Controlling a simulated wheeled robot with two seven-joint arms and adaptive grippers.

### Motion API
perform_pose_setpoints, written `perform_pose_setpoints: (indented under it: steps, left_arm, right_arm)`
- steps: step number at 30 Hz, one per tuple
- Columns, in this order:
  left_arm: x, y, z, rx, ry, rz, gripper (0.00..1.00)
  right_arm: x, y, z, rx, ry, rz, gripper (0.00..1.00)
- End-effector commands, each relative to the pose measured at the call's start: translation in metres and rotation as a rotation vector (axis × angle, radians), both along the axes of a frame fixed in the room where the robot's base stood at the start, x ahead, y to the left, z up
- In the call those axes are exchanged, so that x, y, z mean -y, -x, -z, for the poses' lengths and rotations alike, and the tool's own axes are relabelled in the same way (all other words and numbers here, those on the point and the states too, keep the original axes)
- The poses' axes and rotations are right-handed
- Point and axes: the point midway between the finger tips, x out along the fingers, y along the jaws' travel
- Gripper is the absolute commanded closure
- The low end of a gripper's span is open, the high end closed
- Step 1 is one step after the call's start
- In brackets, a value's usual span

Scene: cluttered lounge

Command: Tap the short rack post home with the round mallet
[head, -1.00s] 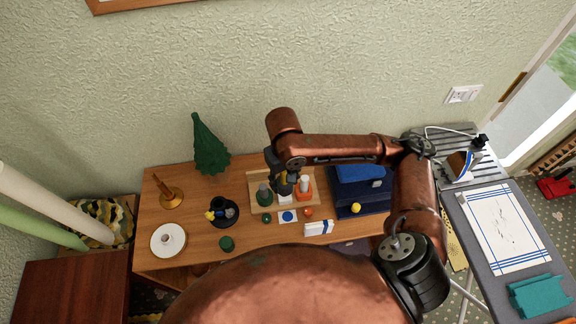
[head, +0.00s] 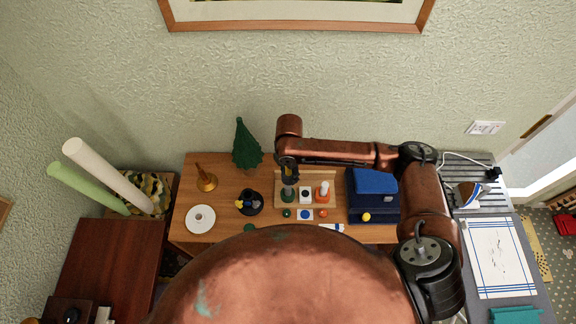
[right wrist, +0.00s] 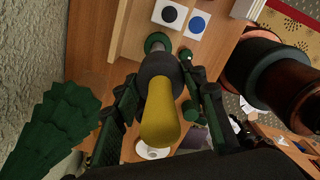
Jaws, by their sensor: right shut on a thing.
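The wooden rack (head: 333,203) stands on the table. It has a post in a green base (head: 288,196) at left, a white square with a black dot (head: 305,195) in the middle and a white post in an orange base (head: 323,195) at right. My right gripper (head: 289,178) is over the green-based post. In the right wrist view it is shut on the round mallet, with yellow handle (right wrist: 163,115) and dark grey head (right wrist: 160,66). The head partly hides the green-based post (right wrist: 157,42); contact cannot be told. My left gripper is out of view.
A green tree (head: 246,148), brass bell (head: 205,180), white dish (head: 200,219) and dark saucer (head: 249,208) stand left of the rack. A blue case (head: 373,189) stands close on its right. Small green and orange pieces and a blue-dot card (head: 305,214) lie in front.

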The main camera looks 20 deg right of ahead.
Motion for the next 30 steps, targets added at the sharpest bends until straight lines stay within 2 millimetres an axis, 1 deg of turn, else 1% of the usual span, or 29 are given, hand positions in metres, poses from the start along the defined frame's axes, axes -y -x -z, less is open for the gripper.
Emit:
perform_pose_setpoints:
  steps: [1,4,8,11,17,24,30]
  left_arm:
    - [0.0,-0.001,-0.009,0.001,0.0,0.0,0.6]
    - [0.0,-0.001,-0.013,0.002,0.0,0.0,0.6]
    - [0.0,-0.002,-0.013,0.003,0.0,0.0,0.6]
    - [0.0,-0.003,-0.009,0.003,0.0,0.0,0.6]
    - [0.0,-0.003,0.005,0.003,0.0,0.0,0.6]
    - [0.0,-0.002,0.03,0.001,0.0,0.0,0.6]
    - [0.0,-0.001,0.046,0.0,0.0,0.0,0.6]
  right_arm:
    - [-0.001,-0.002,-0.004,0.001,0.001,-0.053,0.85]
    - [-0.003,-0.004,-0.002,0.001,-0.001,-0.14,0.85]
    - [-0.004,-0.005,0.001,0.001,0.0,-0.189,0.85]
    - [-0.004,-0.006,0.005,0.001,0.0,-0.195,0.85]
    - [-0.003,-0.005,0.019,0.001,-0.001,-0.193,0.85]
    - [-0.003,-0.005,0.043,0.001,-0.001,-0.192,0.85]
    - [-0.003,-0.006,0.057,0.002,-0.001,-0.192,0.85]
